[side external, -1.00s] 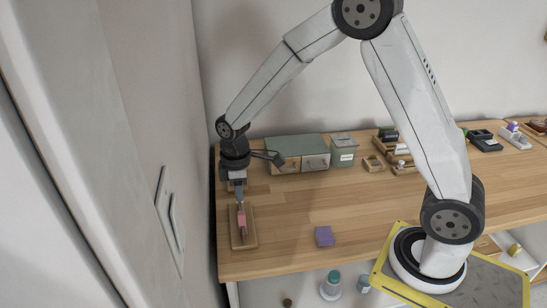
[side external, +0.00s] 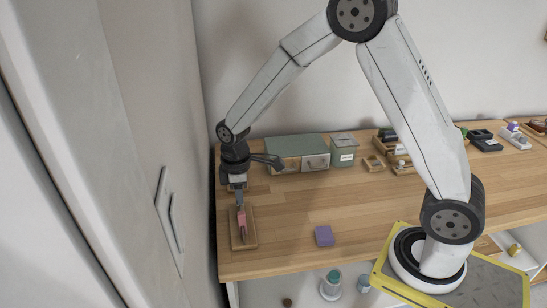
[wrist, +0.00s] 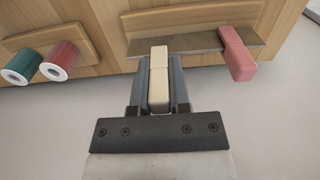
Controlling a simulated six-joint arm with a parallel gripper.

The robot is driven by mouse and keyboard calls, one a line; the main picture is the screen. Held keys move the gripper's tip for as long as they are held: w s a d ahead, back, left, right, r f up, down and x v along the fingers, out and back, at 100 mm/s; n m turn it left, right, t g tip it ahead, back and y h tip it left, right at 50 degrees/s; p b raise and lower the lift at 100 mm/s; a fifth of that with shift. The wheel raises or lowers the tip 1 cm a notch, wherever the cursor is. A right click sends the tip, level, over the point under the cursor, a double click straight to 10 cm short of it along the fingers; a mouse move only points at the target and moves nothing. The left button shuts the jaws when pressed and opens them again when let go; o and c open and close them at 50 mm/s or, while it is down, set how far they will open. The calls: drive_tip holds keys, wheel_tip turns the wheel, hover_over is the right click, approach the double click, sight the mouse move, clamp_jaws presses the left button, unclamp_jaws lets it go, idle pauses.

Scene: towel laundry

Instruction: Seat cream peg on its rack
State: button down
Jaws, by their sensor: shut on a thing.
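The cream peg (wrist: 158,80) is between the two fingers of my gripper (wrist: 158,82) in the wrist view, and the gripper is shut on it. The peg's far end overlaps the edge of a grey strip (wrist: 195,43) on a wooden rack (wrist: 190,18); I cannot tell whether they touch. A pink peg (wrist: 237,52) sits at the strip's right end. In the side view, my gripper (side external: 239,204) is low over a wooden rack (side external: 250,240) at the table's left end. The cream peg cannot be made out there.
A grey-green cabinet (side external: 290,146) stands behind. A cupboard wall (side external: 140,140) is close on the left.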

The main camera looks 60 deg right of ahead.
drive_tip(key=shift+f, duration=0.45)
unclamp_jaws()
idle(0.5)
drive_tip(key=shift+r, duration=0.15)
drive_tip(key=shift+r, duration=3.35)
drive_tip(key=s+m+t, duration=0.1)
drive_tip(key=s+m, duration=0.2)
drive_tip(key=s, duration=0.1)
drive_tip(key=s+d+f+m, duration=0.1)
drive_tip(key=s+m, duration=0.2)
drive_tip(key=s, duration=0.2)
drive_tip(key=s+d+m+t, duration=0.1)
drive_tip(key=s+m, duration=0.2)
drive_tip(key=s, duration=0.2)
drive_tip(key=shift+s+d+f+t, duration=0.15)
drive_tip(key=shift+d+f+t, duration=0.1)
drive_tip(key=shift+f+t, duration=0.1)
